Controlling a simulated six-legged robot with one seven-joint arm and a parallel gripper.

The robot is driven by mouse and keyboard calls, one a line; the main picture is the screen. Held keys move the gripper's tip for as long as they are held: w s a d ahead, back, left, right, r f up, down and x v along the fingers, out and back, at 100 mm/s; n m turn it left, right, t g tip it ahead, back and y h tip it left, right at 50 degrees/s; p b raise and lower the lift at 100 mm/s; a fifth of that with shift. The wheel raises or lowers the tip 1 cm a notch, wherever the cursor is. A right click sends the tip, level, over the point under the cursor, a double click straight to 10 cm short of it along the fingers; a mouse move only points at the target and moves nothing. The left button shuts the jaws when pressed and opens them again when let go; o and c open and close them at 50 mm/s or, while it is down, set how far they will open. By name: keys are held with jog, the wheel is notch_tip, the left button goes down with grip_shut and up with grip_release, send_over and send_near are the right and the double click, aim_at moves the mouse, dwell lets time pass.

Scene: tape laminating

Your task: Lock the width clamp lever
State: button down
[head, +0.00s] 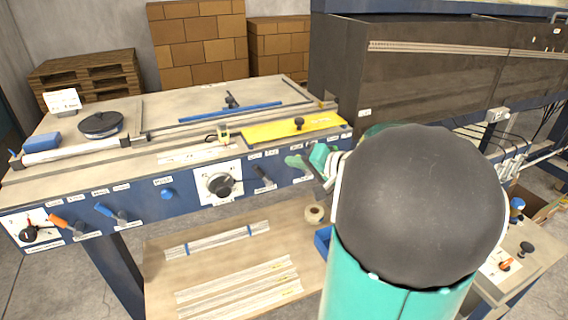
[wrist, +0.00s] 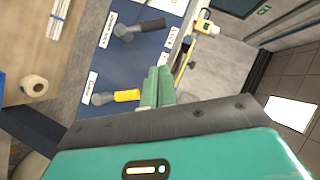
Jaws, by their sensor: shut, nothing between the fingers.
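The machine's blue front panel (head: 140,208) carries several levers with small white labels, too small to read. A lever with a yellow handle (wrist: 126,95) lies just left of my fingertips in the wrist view; it is hidden behind my gripper in the head view. I cannot tell which label names the width clamp, or whether my fingers touch the yellow handle. My gripper (wrist: 158,80) has its green fingers together and empty; it also shows in the head view (head: 302,163) at the right end of the panel. A black-handled lever (head: 263,176) sits left of it, also in the wrist view (wrist: 142,29).
A dial (head: 219,184), a blue knob (head: 167,194), a blue lever (head: 112,214) and an orange lever (head: 66,224) line the panel leftward. A tape roll (head: 314,213) and strips lie on the lower shelf (head: 210,268). A yellow plate (head: 285,130) is on top.

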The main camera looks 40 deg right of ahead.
jog(key=v, duration=0.5)
jog(key=shift+s+d, duration=0.15)
jog(key=shift+s, duration=0.2)
jog(key=a+f+n+g+y, duration=0.2)
jog(key=a+n+g+y, duration=0.3)
jog(key=a, duration=1.4)
jog(key=s+a+n+g+h, duration=0.3)
jog(key=s+a+h, duration=0.5)
jog(key=a, duration=0.3)
jog(key=shift+s+f+n, duration=0.35)
jog(key=shift+s+n, duration=0.25)
jog(key=shift+n, duration=0.2)
